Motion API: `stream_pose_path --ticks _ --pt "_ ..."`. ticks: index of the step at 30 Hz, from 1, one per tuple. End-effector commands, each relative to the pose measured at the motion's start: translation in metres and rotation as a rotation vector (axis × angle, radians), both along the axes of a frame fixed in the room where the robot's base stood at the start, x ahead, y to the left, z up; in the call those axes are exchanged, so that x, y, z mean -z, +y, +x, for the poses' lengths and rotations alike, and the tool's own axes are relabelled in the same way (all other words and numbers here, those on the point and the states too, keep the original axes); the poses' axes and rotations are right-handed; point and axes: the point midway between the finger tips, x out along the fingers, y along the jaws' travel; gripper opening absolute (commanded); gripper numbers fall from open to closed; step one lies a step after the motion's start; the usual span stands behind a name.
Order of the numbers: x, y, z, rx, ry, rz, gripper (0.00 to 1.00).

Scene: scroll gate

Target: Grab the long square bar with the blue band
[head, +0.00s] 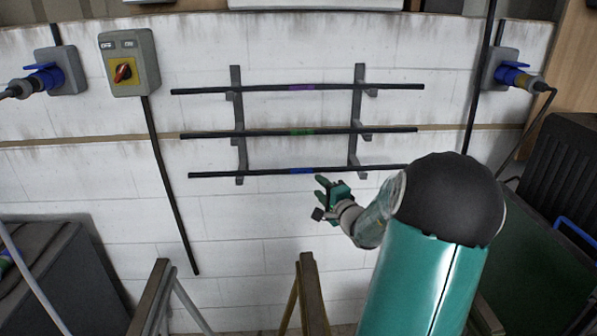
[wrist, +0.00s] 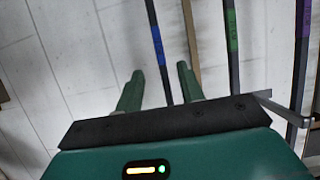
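The long dark bar with the blue band (head: 302,171) is the lowest of three bars lying level on a wall rack (head: 237,110). In the wrist view the blue-band bar (wrist: 157,45) runs down the picture between my fingers. My gripper (head: 327,184) is open and empty, just right of and below the blue band in the head view. In the wrist view my gripper (wrist: 158,75) has its two green fingers spread on either side of the bar's line. I see no contact. The bar's lower part in that view is hidden behind my gripper's body.
The green-band bar (head: 302,132) and purple-band bar (head: 302,87) lie above on the same rack. A switch box (head: 128,62) and a blue plug (head: 42,77) are on the wall at left, another plug (head: 515,76) at right. Wooden trestles (head: 312,290) stand below.

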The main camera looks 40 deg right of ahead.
Motion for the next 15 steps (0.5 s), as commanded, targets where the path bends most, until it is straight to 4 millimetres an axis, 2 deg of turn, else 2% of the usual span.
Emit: stream_pose_path --ticks 2,12,15 --pt "0.000 -0.003 0.007 0.003 -0.003 0.002 0.38" --pt "0.001 -0.021 0.067 0.000 -0.002 0.004 0.38" --pt "0.000 -0.024 0.077 -0.001 -0.002 0.002 0.38"
